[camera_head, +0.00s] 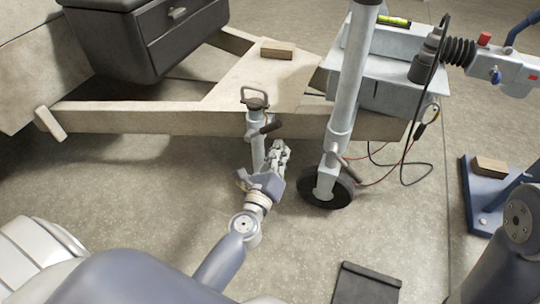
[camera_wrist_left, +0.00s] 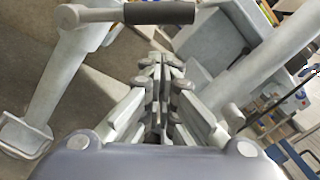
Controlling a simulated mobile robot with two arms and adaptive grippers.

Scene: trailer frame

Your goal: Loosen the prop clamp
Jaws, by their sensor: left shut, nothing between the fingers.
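The prop (camera_head: 257,150) is a pale metal post with a loop handle on top, standing upright at the trailer frame's front beam. Its clamp lever (camera_head: 268,127) has a dark grip and sticks out to the right. In the left wrist view the dark-gripped lever (camera_wrist_left: 160,12) crosses the top, and the prop (camera_wrist_left: 62,75) slants down on the left to its foot. My left gripper (camera_head: 279,148) is shut and empty, just right of the prop and below the lever. In the wrist view its fingers (camera_wrist_left: 162,66) are together, apparently apart from the lever. My right gripper is out of view.
The jockey wheel (camera_head: 326,192) and its tube (camera_head: 350,85) stand close to the right of my left gripper. The beige trailer frame (camera_head: 150,119) runs behind. A dark mat (camera_head: 367,285) and a blue stand (camera_head: 480,205) are on the floor.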

